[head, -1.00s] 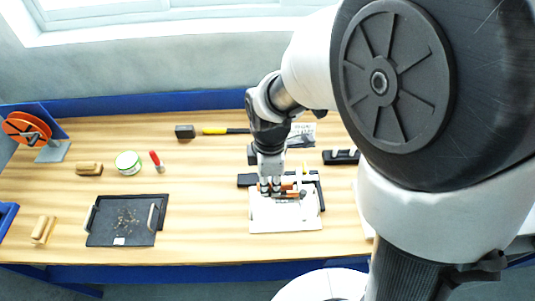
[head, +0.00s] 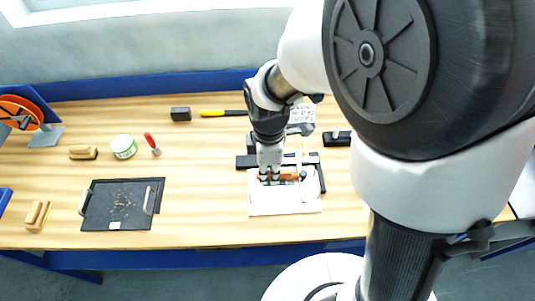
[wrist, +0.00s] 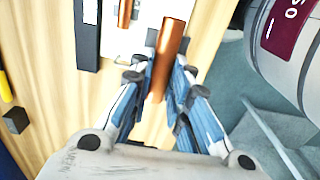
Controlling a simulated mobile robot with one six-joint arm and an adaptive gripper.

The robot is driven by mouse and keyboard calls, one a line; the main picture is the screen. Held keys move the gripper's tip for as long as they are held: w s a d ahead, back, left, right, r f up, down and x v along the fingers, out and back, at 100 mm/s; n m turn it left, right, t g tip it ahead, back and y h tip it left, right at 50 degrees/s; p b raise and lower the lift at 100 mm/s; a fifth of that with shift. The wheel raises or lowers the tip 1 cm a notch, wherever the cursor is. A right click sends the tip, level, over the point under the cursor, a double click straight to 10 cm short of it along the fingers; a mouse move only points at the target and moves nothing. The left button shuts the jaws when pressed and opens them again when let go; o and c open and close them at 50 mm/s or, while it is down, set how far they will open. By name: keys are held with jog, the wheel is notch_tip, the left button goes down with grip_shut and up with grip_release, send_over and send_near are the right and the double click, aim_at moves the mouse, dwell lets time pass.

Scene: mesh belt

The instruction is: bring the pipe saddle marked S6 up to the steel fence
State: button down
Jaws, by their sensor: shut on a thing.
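My gripper (head: 269,179) is low over a white board (head: 285,205) on the bench in the head view. In the wrist view my gripper (wrist: 158,80) is shut on a copper-coloured, curved, pipe-like piece (wrist: 168,48), which looks like a pipe saddle. I cannot read an S6 mark on it. A second copper-coloured piece (wrist: 125,12) lies on the board beyond. A dark bar (head: 247,162) along the board's back edge, also in the wrist view (wrist: 87,40), may be the steel fence. Whether the held piece touches the board or bar is hidden.
A dark tray (head: 100,212) with small bits, a green-rimmed tub (head: 124,147), a red-handled tool (head: 150,140) and wooden blocks (head: 83,153) stand to the left. A black block (head: 181,114) and a yellow-handled tool (head: 213,113) lie behind. Bench between tray and board is clear.

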jog(key=b, duration=1)
send_near(282, 200)
jog(key=shift+w+a+f, duration=0.1)
jog(key=shift+a+f, duration=0.6)
jog(key=shift+f, duration=0.35)
jog(key=shift+s+a+f, duration=0.1)
jog(key=shift+a+f, duration=0.55)
jog(key=shift+f, duration=0.45)
jog(key=shift+w+a+f, duration=0.1)
jog(key=shift+a+f, duration=0.6)
jog(key=shift+f, duration=0.35)
jog(key=shift+d, duration=2.1)
jog(key=c, duration=1.4)
grip_release()
jog(key=shift+c, duration=0.2)
